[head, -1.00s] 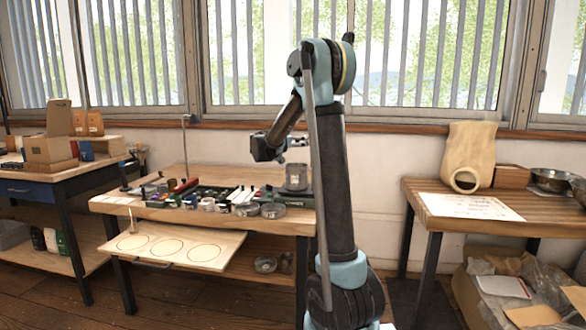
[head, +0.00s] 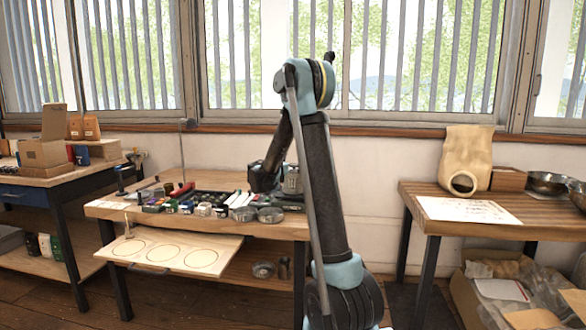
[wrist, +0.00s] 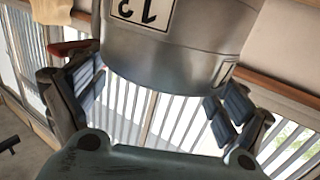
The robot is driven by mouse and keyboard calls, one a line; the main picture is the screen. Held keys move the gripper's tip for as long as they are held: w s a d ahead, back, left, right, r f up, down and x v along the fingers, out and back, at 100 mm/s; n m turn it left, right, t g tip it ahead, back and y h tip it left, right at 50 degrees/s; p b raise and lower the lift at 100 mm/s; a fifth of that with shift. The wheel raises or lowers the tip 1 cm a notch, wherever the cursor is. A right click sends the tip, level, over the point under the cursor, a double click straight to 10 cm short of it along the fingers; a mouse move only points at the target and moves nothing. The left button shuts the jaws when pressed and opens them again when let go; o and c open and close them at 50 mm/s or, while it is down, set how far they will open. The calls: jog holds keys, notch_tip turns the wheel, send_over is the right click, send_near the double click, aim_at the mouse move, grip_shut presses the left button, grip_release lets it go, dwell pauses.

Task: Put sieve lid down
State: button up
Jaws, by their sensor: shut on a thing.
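A metal sieve stack (head: 292,181) stands on the back right of the middle wooden bench, partly hidden behind my arm. In the wrist view, a metal sieve (wrist: 180,38) with an upside-down "13" label fills the top middle. A plain metal band at its lower edge in that view looks like the sieve lid (wrist: 160,72). My gripper (wrist: 157,98) has one finger on each side of this band and is shut on it. In the head view my gripper (head: 265,177) is at the stack's left, at about its height. Its fingertips are hard to see there.
Small jars, tools and two round metal pans (head: 270,214) crowd the front of the middle bench (head: 135,213). A pull-out board (head: 170,270) with three circles juts out below. The right bench (head: 500,210) holds a paper sheet, a beige bag and metal bowls.

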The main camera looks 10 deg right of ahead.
jog(key=o, duration=0.8)
jog(key=v, duration=1.2)
jog(key=s+d+f+n+g+y, duration=0.2)
jog(key=s+d+f+g, duration=0.15)
jog(key=s+d, duration=0.6)
jog(key=s+d+f+n+g+y, duration=0.25)
jog(key=s+d+g, duration=0.2)
jog(key=s, duration=1.05)
jog(key=s+a+f+n+y, duration=0.1)
jog(key=s+f, duration=0.3)
jog(key=s, duration=0.4)
jog(key=s+a+f+n+g+y, duration=0.1)
jog(key=s+a+f+n+y, duration=0.1)
jog(key=s+f+y, duration=0.2)
jog(key=s+a+f+n+g+y, duration=0.1)
jog(key=s+a+f+y, duration=0.1)
jog(key=s, duration=0.9)
jog(key=shift+s+a+f+n+y, duration=0.15)
jog(key=shift+a+f+n+y, duration=0.1)
jog(key=shift+f, duration=0.45)
jog(key=shift+s+a+f+n+y, duration=0.1)
jog(key=shift+s+f+y, duration=0.1)
jog(key=shift+f, duration=0.5)
